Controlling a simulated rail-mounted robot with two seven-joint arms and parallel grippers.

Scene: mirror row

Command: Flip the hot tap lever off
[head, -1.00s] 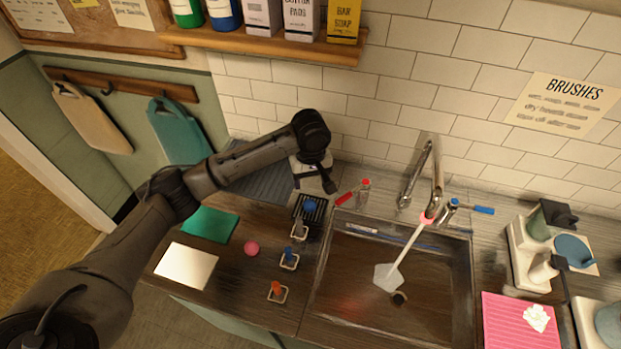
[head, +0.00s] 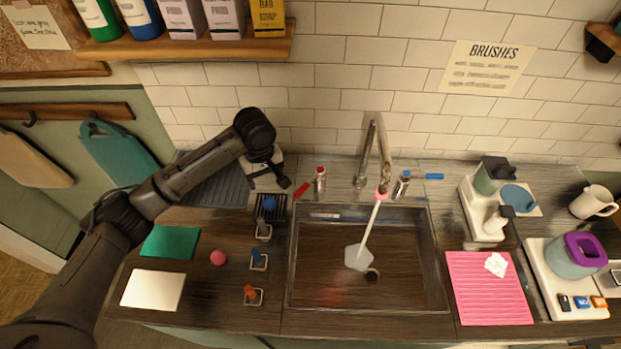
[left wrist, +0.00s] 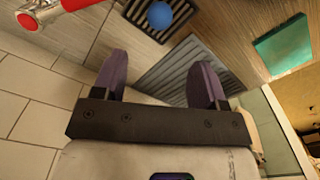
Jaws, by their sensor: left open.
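The hot tap (head: 320,181) is a small chrome body with a red cap, behind the sink's left back corner. Its red lever (head: 305,187) points left and toward the front. In the left wrist view the red lever (left wrist: 82,3) shows at the top left edge, partly cut off. My left gripper (head: 268,181) is open and empty, left of the lever and apart from it. Its two purple fingers (left wrist: 158,78) show spread in the left wrist view. A pale stream runs from the reddish tip of the spout (head: 383,193) into the sink (head: 330,285). My right gripper is not in view.
The cold tap's blue lever (head: 427,176) points right. A dark rack with a blue ball (head: 269,203) stands just in front of my left gripper. A ribbed grey drainer (head: 215,182) lies left of it. The tiled wall (head: 330,98) rises behind.

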